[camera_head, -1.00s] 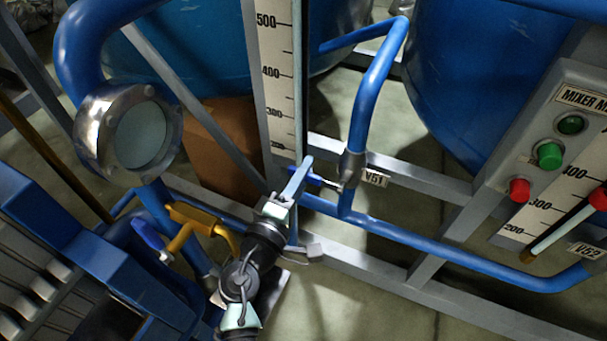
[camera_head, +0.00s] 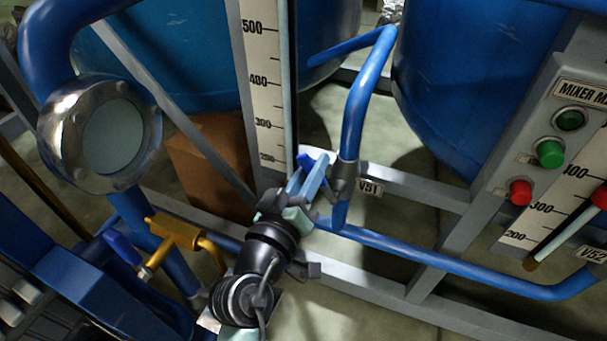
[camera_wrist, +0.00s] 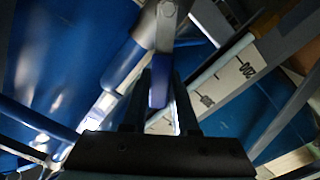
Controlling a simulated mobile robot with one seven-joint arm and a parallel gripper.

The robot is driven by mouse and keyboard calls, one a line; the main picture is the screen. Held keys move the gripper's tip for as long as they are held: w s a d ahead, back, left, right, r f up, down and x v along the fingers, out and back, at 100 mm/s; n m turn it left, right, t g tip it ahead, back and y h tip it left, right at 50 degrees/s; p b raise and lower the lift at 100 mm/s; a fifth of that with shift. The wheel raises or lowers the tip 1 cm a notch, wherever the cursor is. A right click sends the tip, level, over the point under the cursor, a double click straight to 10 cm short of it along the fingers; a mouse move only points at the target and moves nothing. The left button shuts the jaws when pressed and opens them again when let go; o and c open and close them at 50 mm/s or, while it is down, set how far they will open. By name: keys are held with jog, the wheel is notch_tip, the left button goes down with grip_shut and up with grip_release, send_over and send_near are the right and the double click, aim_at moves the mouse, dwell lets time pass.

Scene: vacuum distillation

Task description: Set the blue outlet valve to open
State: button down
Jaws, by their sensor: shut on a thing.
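The blue outlet valve's handle (camera_head: 304,161) sits at the valve body (camera_head: 345,176) on the blue pipe, beside a tag reading V51 (camera_head: 370,187). My gripper (camera_head: 311,174) reaches up from below and is shut on the blue handle. In the wrist view the handle (camera_wrist: 158,93) lies between the two dark fingers of my gripper (camera_wrist: 159,82), with the grey valve body (camera_wrist: 166,22) above it. In the head view the fingers hide part of the handle.
A white level scale (camera_head: 262,85) stands just behind my gripper. A round sight glass (camera_head: 103,138) and a yellow valve (camera_head: 176,232) are to the left. A control panel (camera_head: 551,125) with red and green buttons is at right. A grey frame beam (camera_head: 390,292) runs below the pipe.

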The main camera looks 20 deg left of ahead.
jog(key=d+m, duration=0.1)
jog(key=d+m+b, duration=0.1)
jog(key=m, duration=0.1)
jog(key=shift+r+m, duration=0.3)
jog(key=shift+r, duration=0.1)
jog(key=shift+s+d+r+m+b, duration=0.1)
jog(key=shift+d+m+b, duration=0.15)
jog(key=shift+d+m, duration=0.4)
jog(key=shift+d+r+m+b, duration=0.1)
jog(key=shift+d+m+b, duration=0.15)
jog(key=shift+m, duration=0.6)
jog(key=shift+d, duration=0.1)
jog(key=c, duration=0.7)
grip_release()
jog(key=shift+s, duration=0.1)
jog(key=s, duration=0.8)
jog(key=s+p, duration=0.1)
jog(key=s, duration=0.3)
jog(key=shift+s+a, duration=0.25)
jog(key=shift+s, duration=0.15)
